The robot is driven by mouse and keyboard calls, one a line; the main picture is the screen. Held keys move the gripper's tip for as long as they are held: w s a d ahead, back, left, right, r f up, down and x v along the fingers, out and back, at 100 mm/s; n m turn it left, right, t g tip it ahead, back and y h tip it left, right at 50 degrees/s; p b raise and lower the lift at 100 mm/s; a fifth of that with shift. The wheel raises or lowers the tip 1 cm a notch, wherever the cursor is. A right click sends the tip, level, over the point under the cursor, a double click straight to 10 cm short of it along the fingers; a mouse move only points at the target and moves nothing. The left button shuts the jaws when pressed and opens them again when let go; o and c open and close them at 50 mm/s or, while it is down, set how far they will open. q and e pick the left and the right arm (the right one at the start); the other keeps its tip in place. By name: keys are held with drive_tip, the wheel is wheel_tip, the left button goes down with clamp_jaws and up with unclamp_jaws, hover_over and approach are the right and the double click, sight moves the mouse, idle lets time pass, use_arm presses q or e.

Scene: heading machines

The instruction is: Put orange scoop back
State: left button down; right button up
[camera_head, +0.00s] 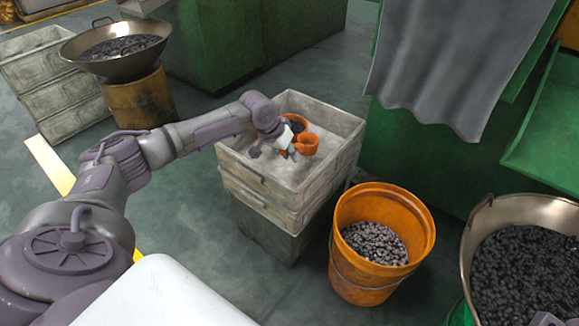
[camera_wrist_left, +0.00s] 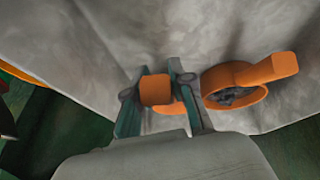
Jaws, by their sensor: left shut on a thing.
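My left gripper (camera_head: 287,148) reaches into the top of the pale crate stack (camera_head: 250,172) in the head view. It is shut on an orange scoop (camera_head: 306,144), whose orange end (camera_wrist_left: 156,90) shows between the two fingers in the left wrist view. A second orange scoop (camera_wrist_left: 236,88), with dark pieces in its bowl, lies just to the right of the fingers in that view. In the head view this second scoop (camera_head: 295,123) is partly hidden behind my wrist. My right gripper is not in view.
An orange bucket (camera_head: 348,268) with dark metal pieces stands right of the crates. A metal pan (camera_head: 478,235) of dark pieces is at the far right. Another pan (camera_head: 75,50) stands on a drum at the back left. Green machines (camera_head: 415,160) stand behind.

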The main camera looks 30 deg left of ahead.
use_arm(q)
wheel_tip(320, 180, down, 4)
drive_tip(key=shift+f+b, duration=0.1)
drive_tip(key=shift+b, duration=1.15)
drive_tip(key=c, duration=1)
unclamp_jaws()
drive_tip(key=shift+r, duration=0.2)
